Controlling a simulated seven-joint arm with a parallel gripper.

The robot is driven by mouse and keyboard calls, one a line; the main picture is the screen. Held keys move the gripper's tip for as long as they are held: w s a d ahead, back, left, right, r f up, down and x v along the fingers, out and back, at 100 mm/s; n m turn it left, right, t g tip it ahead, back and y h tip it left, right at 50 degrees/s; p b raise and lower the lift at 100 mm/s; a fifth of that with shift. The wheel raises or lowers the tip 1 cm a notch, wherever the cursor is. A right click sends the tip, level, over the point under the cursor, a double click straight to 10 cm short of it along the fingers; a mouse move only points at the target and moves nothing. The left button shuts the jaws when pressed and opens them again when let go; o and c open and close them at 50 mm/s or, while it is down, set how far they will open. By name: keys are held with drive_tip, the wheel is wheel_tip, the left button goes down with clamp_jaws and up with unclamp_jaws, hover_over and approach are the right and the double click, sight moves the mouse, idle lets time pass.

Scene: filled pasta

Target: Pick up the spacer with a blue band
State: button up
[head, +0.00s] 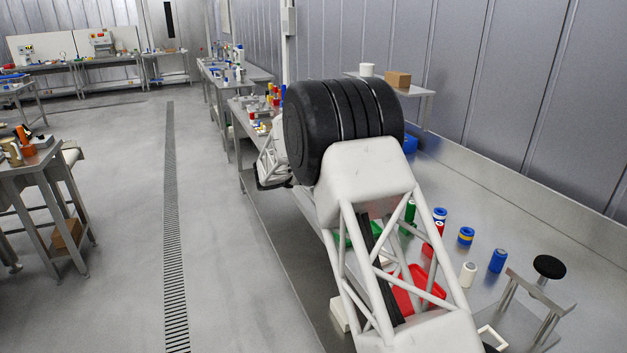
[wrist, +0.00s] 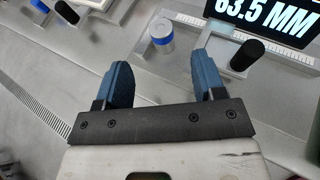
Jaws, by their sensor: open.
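In the wrist view, a short grey metal spacer with a blue band (wrist: 162,32) stands upright on a grey metal surface, just beyond my gripper (wrist: 162,68). The blue band runs around the spacer below its pale top. My gripper is open and empty, with its two blue fingers wide apart. The spacer lies ahead of the gap between the fingertips and does not appear to be touched by either. In the head view, my arm hides most of the bench around the gripper, and I cannot pick out this spacer there.
In the wrist view, a black cylinder (wrist: 247,54) lies close to the right finger, beside a display reading 63.5 MM (wrist: 268,18) and a white scale strip. A blue-topped item (wrist: 41,6) is at the upper left. In the head view, a red tray (head: 425,283) is below my arm.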

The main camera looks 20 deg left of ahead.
drive_tip(key=shift+x, duration=0.95)
drive_tip(key=shift+w, duration=0.1)
drive_tip(key=shift+x, duration=2.5)
drive_tip(key=c, duration=1.1)
drive_tip(key=shift+r, duration=0.1)
